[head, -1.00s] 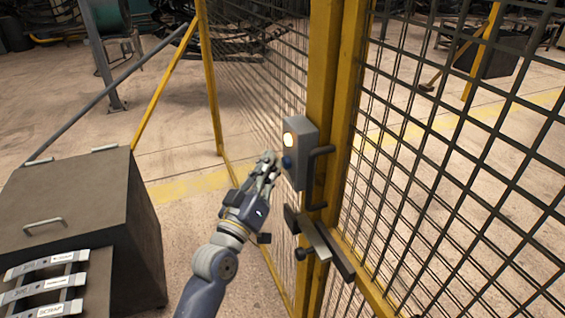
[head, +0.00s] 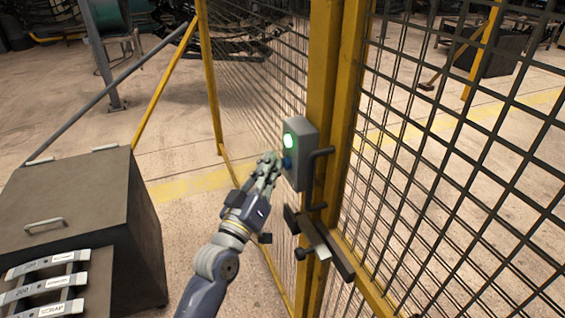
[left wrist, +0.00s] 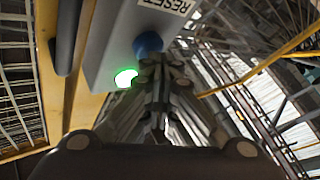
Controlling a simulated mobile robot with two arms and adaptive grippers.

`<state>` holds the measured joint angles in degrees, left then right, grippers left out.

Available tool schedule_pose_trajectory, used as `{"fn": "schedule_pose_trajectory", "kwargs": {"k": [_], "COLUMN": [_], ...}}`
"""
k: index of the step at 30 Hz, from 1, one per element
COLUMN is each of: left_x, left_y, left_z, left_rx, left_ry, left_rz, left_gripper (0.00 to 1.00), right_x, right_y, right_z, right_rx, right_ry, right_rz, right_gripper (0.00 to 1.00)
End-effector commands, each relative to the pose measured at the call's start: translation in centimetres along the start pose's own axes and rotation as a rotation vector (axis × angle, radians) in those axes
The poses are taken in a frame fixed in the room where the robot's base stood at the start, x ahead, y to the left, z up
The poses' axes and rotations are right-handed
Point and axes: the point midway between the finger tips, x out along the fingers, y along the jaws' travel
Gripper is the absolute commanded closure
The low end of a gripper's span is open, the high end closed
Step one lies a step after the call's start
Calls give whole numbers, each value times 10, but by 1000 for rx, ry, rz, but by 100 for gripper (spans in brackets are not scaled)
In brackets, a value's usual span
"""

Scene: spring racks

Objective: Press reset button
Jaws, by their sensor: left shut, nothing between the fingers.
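The grey control box (head: 302,153) is fixed to a yellow fence post. Its lamp (head: 289,141) glows green. The blue reset button (head: 287,162) sits below the lamp. In the left wrist view the blue button (left wrist: 148,44) lies under a "RESET" label (left wrist: 166,5), beside the green lamp (left wrist: 126,77). My left gripper (head: 269,163) is shut and empty, with its fingertips at or very close to the button. Whether they touch it I cannot tell. In the left wrist view the fingertips (left wrist: 160,62) partly overlap the button's lower edge. My right gripper is not in view.
A yellow-framed mesh fence (head: 330,80) stands around the box. A dark handle (head: 318,165) and a latch (head: 318,240) are to the right of and below the box. Open floor lies between.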

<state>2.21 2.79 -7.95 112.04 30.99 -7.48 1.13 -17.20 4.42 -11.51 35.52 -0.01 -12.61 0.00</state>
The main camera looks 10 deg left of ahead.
Motion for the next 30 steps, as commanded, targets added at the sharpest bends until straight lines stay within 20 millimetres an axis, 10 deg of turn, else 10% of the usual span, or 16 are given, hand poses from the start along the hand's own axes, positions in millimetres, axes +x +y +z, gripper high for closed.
{"fn": "schedule_pose_trajectory", "kwargs": {"k": [30], "left_x": [-43], "left_y": [-31], "left_z": [-31], "left_rx": [-1], "left_ry": [1], "left_rz": [0], "left_gripper": [100], "right_x": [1], "right_y": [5], "right_z": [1], "right_rx": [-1], "right_ry": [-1], "right_rz": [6], "right_gripper": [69]}}
